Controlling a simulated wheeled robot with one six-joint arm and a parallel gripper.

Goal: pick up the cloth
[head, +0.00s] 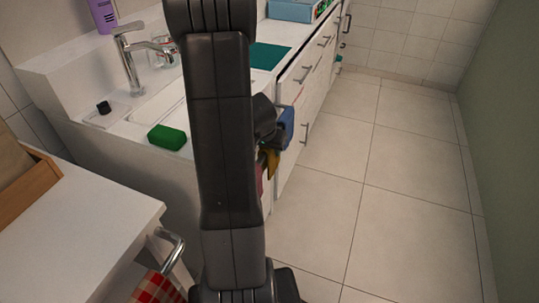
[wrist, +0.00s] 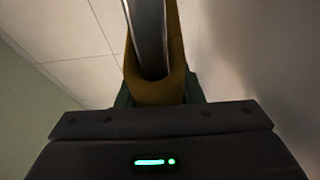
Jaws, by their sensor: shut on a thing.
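A mustard-yellow cloth (wrist: 158,92) fills the middle of the wrist view, folded around a shiny metal bar (wrist: 148,35). My gripper (wrist: 158,100) is shut on this cloth, close below the bar, with dark finger edges showing on either side of it. In the head view, a small part of the yellow cloth (head: 271,161) shows at the cabinet front, just right of my arm. My arm hides most of the gripper there and the rest of the cloth.
A blue item (head: 286,125) and part of a reddish item (head: 259,180) are near the yellow cloth. A red-and-white checked cloth (head: 156,288) hangs from a metal handle (head: 168,250). A green sponge (head: 167,137) lies by the sink. The tiled floor (head: 390,200) right is clear.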

